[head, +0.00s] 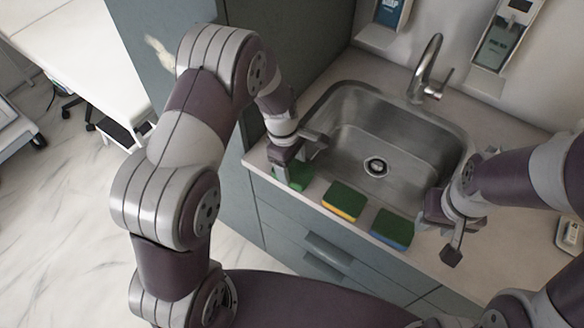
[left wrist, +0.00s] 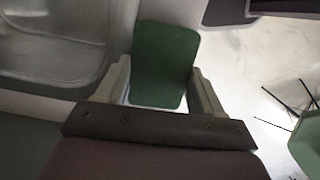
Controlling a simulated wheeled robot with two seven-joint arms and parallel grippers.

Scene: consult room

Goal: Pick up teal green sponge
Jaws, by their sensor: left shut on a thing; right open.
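A green sponge (head: 297,178) is at the front left edge of the counter, partly hidden by my left gripper (head: 291,150). In the left wrist view the sponge (left wrist: 165,62) shows its dark green face between the two fingers of my left gripper (left wrist: 164,88), which is shut on it. I cannot tell whether it touches the counter. My right gripper (head: 440,238) is open and empty over the front of the counter, to the right of the sponges.
A green-topped sponge with a yellow side (head: 343,200) and one with a blue side (head: 391,228) lie along the counter's front edge. The steel sink (head: 400,150) with its faucet (head: 427,70) is behind them. Dispensers (head: 503,35) hang on the wall.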

